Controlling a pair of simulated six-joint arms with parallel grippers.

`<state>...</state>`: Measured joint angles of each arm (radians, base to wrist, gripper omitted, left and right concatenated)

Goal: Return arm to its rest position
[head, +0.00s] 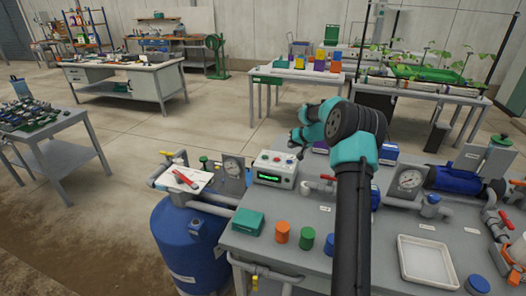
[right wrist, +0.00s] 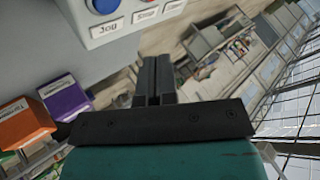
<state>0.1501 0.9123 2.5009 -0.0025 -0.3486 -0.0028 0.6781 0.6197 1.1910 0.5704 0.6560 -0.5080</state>
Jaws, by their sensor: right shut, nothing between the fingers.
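My right arm reaches in from the bottom of the head view, bends at a teal and black elbow, and ends at my right gripper (head: 298,150) by the control box (head: 273,169). The gripper's fingers are mostly hidden there by the wrist. In the right wrist view the two dark fingers (right wrist: 156,64) are pressed together with nothing between them. The grey control box (right wrist: 115,22) with a blue and a red button fills the top left of that view, close to the fingertips; I cannot tell whether they touch. My left gripper is not in view.
On the grey bench stand an orange cap (head: 281,232), a green cap (head: 307,238), a teal box (head: 247,223), a white tray (head: 427,262) and gauges with pipes. A blue tank (head: 188,245) stands left of the bench. Bare floor lies beyond it.

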